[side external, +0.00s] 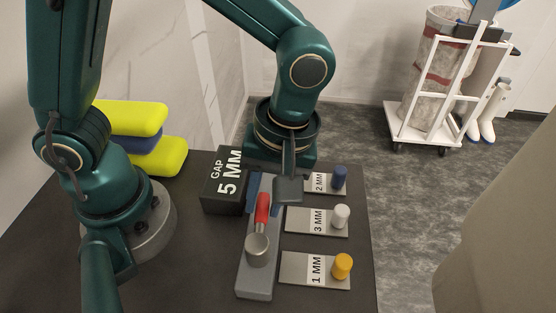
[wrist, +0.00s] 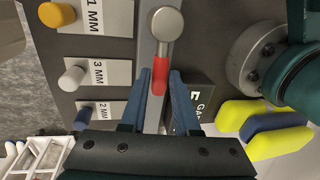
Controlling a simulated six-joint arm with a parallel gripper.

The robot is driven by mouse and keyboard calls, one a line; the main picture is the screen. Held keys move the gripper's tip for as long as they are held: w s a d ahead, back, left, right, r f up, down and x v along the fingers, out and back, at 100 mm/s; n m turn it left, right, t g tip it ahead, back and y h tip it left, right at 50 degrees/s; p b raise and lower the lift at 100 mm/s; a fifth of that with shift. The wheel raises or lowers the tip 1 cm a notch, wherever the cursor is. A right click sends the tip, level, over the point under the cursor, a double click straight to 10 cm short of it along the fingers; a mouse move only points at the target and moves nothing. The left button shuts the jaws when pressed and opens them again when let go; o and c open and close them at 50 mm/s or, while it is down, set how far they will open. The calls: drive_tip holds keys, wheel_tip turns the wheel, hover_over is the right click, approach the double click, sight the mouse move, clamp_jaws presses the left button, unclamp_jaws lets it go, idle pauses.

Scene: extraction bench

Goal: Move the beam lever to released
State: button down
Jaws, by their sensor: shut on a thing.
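The beam lever has a red grip (side external: 262,209) and a round metal end (side external: 257,246). It lies along a long grey beam (side external: 254,282) on the dark bench, its round end toward the near end of the beam. In the wrist view, the red grip (wrist: 160,77) sits between my gripper's blue fingers (wrist: 161,82), with the round metal knob (wrist: 165,23) beyond the fingertips. My gripper (side external: 264,195) is shut on the red grip; the side view partly hides the fingers.
A black block (side external: 224,182) marked GAP 5 MM stands left of the beam. To its right lie plates marked 2 MM (side external: 318,182), 3 MM (side external: 320,221) and 1 MM (side external: 315,268), with blue, white and orange knobs. Yellow and blue pads (side external: 158,157) are stacked at back left.

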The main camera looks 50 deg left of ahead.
drive_tip(key=n, duration=0.1)
drive_tip(key=s+a+n, duration=0.1)
drive_tip(key=n, duration=0.1)
drive_tip(key=shift+s+a+r+n+h, duration=0.1)
drive_tip(key=shift+s+n+h, duration=0.15)
drive_tip(key=shift+n+h, duration=0.05)
drive_tip(key=n, duration=0.1)
drive_tip(key=s+n, duration=0.1)
drive_tip(key=n, duration=0.1)
drive_tip(key=shift+s+a+n+g+h, duration=0.3)
drive_tip(key=shift+s+n, duration=0.1)
drive_tip(key=s+n, duration=0.1)
drive_tip(key=n, duration=0.2)
drive_tip(key=shift+s+h, duration=0.3)
drive_tip(key=shift+s, duration=0.1)
drive_tip(key=shift+s+d+n+h, duration=0.15)
drive_tip(key=shift+s+n, duration=0.2)
drive_tip(key=shift+n, duration=0.4)
drive_tip(key=shift+s+d+n+h, duration=0.15)
drive_tip(key=shift+s+n, duration=0.2)
drive_tip(key=shift+n, duration=0.4)
drive_tip(key=shift+a, duration=0.1)
drive_tip(key=c, duration=0.7)
unclamp_jaws()
drive_tip(key=shift+o, duration=0.2)
drive_tip(key=shift+v, duration=2.5)
drive_tip(key=shift+s, duration=0.1)
